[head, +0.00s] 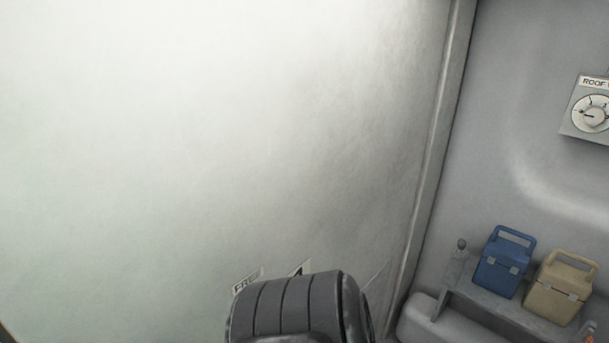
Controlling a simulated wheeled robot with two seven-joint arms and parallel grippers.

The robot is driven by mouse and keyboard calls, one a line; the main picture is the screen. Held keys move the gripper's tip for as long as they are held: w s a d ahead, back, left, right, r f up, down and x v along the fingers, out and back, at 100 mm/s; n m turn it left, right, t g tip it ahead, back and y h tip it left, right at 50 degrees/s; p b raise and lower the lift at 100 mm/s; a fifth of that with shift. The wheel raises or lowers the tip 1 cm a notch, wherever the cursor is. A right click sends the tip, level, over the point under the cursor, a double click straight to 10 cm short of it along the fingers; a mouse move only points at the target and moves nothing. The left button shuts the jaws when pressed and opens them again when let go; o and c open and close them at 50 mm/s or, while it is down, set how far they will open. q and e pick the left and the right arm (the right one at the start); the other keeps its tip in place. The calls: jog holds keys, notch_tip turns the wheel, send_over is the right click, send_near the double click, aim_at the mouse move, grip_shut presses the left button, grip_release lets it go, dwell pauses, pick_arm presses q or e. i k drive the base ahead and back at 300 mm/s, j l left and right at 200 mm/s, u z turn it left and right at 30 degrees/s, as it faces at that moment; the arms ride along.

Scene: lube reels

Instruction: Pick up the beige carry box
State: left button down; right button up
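The beige carry box (558,290) stands on a grey shelf at the lower right of the head view. Its handle is raised above its lid, and a grey latch shows on its front. A blue carry box (501,265) of similar shape stands just to its left. Neither of my grippers shows in the head view, so nothing can be seen of how they stand to the beige box.
The grey shelf (481,298) runs along the right wall above a rounded grey ledge. A dial panel (591,110) marked "ROOF" hangs above the boxes. A dark ribbed rounded shape (290,306) fills the bottom middle. A large pale wall (200,150) fills the left.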

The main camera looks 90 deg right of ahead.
aim_at(558, 289)
jog(key=z, duration=5.4)
